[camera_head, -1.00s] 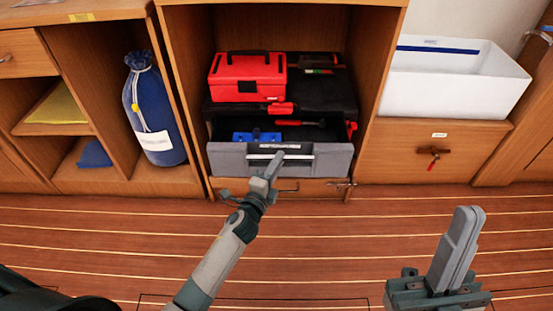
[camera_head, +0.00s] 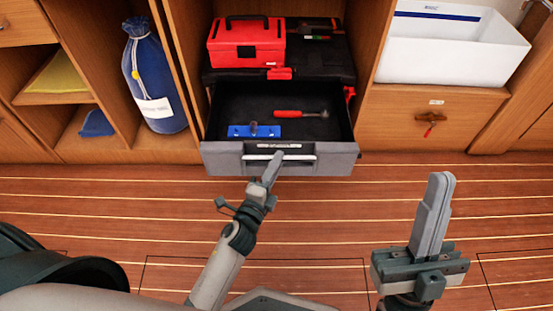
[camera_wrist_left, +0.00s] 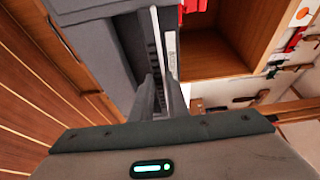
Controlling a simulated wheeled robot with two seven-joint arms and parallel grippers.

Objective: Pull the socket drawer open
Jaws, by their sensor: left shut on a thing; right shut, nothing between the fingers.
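The socket drawer (camera_head: 225,158) is a black drawer with a grey front, sliding out of the black tool chest in the wooden cabinet. It stands well open in the head view. A blue socket rail (camera_head: 254,132) and a red-handled tool (camera_head: 300,113) lie inside it. My left gripper (camera_head: 272,168) is shut on the pale bar handle (camera_head: 298,157) of the drawer. In the left wrist view the fingers (camera_wrist_left: 158,92) close around the handle (camera_wrist_left: 157,40). My right gripper (camera_head: 434,205) is shut and empty above the floor at the right, apart from everything.
A red toolbox (camera_head: 246,46) stands on top of the black chest. A blue bag (camera_head: 150,80) stands in the left compartment. A white bin (camera_head: 455,55) sits on the right cabinet, above a drawer with a red-tagged latch (camera_head: 432,118). The plank floor (camera_head: 100,205) in front is clear.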

